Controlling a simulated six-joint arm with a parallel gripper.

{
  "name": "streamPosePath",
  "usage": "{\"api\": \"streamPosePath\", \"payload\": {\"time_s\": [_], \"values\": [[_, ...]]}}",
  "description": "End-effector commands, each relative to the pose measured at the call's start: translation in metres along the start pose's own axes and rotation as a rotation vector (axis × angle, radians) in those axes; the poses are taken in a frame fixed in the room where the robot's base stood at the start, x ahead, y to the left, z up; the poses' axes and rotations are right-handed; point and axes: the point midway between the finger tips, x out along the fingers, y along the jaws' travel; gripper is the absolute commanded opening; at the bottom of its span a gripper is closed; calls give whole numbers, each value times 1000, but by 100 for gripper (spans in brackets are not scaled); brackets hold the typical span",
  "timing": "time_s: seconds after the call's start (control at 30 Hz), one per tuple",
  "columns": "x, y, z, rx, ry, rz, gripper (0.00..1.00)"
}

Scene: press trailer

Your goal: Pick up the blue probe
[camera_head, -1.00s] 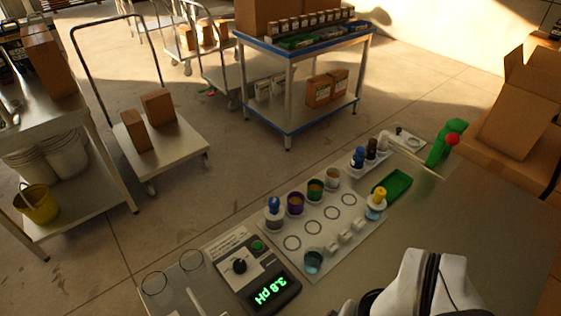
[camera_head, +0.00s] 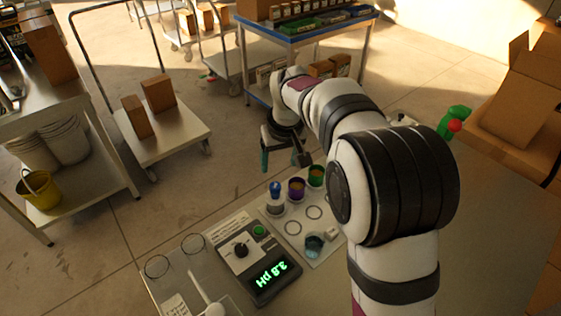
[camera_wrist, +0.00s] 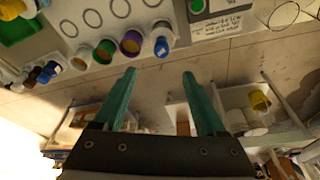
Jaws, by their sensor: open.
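The blue probe (camera_head: 275,188) stands with its blue top up in a clear cup at the left end of the cup row. In the wrist view its blue top (camera_wrist: 162,46) shows just above the gap between my fingertips. My gripper (camera_head: 282,163) has teal fingers and is open and empty. It hangs beyond the cup row in the head view, close to the probe but apart from it. In the wrist view my gripper (camera_wrist: 159,73) has nothing between its fingers. The probe's lower end is hard to make out.
A purple cup (camera_head: 296,190) and a green cup (camera_head: 316,176) stand beside the probe. A pH meter (camera_head: 252,256) reading 3.8 sits at the left front. A cup of bluish liquid (camera_head: 314,247) stands nearer. A green tray (camera_wrist: 18,27) shows in the wrist view. My arm covers the tray's right side.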

Motion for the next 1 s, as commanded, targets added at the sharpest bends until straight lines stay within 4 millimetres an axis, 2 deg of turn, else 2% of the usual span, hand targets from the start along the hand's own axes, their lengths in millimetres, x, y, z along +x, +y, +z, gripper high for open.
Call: {"api": "streamPosePath", "payload": {"time_s": [0.1, 0.2, 0.37, 0.6, 0.87, 1.0], "values": [[37, 0, 2, 2, -7, -1, 74], [61, 0, 2, 3, -5, -1, 74], [82, 0, 2, 4, -3, -1, 74], [125, -3, 2, 5, -3, 0, 74], [130, -3, 2, 6, -2, 0, 74], [130, -3, 2, 6, -2, 0, 48]]}}
